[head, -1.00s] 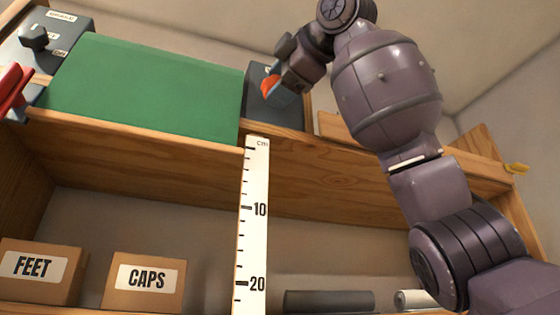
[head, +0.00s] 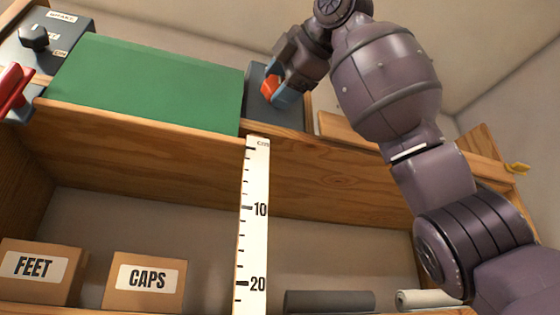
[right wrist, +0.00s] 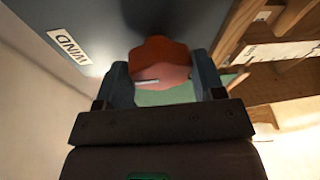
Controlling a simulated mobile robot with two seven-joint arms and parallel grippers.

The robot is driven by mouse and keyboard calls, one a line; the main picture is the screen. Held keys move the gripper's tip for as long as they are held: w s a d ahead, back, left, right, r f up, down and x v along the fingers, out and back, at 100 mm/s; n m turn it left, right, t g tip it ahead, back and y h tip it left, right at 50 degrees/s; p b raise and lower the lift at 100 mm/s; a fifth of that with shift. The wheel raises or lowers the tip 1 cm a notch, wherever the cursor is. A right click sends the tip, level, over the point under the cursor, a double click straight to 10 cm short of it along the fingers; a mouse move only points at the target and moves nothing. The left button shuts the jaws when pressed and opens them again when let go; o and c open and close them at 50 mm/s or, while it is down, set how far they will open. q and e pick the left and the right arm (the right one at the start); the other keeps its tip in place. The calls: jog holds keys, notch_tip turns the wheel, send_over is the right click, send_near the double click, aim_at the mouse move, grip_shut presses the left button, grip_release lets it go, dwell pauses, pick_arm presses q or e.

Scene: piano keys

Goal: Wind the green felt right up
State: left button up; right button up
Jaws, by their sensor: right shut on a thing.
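The green felt (head: 150,82) lies as a broad sheet on the upper shelf, with its front edge near the wooden front board. A strip of green also shows in the right wrist view (right wrist: 165,97). A dark grey panel (head: 262,110) stands at the felt's right end; in the right wrist view it bears a WIND label (right wrist: 69,47). My right gripper (head: 275,92) is shut on an orange-red knob (right wrist: 160,62) at this panel. The knob sits between both fingers, which partly hide its sides. My left gripper is in neither view.
A grey box with a dark knob (head: 34,38) and a red lever (head: 14,88) stand at the felt's left. A white centimetre ruler (head: 254,220) hangs in front.

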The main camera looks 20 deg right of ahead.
jog(key=o, duration=0.9)
jog(key=shift+s+d, duration=0.1)
jog(key=shift+s, duration=0.35)
pick_arm(q)
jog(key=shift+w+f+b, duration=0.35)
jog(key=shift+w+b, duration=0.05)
jog(key=shift+b, duration=0.6)
pick_arm(e)
jog(key=v, duration=1)
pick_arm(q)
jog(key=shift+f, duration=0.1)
